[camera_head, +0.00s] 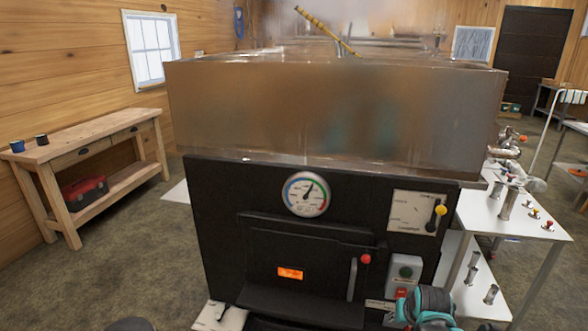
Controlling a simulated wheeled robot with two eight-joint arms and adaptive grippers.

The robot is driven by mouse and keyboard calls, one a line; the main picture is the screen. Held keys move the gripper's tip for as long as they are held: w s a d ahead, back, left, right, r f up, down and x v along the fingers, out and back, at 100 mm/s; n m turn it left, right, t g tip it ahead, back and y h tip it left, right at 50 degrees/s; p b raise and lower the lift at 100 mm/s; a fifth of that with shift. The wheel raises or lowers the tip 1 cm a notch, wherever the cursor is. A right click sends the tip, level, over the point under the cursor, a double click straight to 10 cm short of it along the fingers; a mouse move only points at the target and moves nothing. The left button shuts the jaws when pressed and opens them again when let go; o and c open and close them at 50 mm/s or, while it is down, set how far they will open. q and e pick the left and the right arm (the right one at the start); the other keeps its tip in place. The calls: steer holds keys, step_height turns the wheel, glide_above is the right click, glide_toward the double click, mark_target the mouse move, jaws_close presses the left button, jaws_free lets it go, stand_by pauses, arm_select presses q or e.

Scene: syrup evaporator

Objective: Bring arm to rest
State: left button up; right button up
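The syrup evaporator has a black firebox front (225,215) under a large shiny metal pan (330,115), with steam above it. A round gauge (306,194) is on the front. Below it is the closed firebox door (300,262) with a red-knobbed handle (353,278). At the lower right, a teal and grey arm end, apparently my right gripper (405,312), is just below and partly in front of a button box (404,270) with a green and a red button. Its fingers cannot be made out. Contact with the box cannot be told. My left gripper is not in view.
A white panel with a yellow-knobbed lever (437,212) is at the upper right of the front. A white table (512,215) with metal fittings stands close on the right. A wooden workbench (90,138) with a red toolbox (85,192) is at left. Floor between is clear.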

steer(key=s+a+r+n, duration=0.1)
steer(key=s+a+r, duration=0.2)
steer(key=s, duration=0.6)
steer(key=s+a+r+n+t+y, duration=0.1)
steer(key=s+a+r, duration=0.1)
steer(key=s+a, duration=0.6)
steer(key=shift+s+a+r, duration=0.3)
steer(key=shift+s+r, duration=0.1)
steer(key=shift+s, duration=0.05)
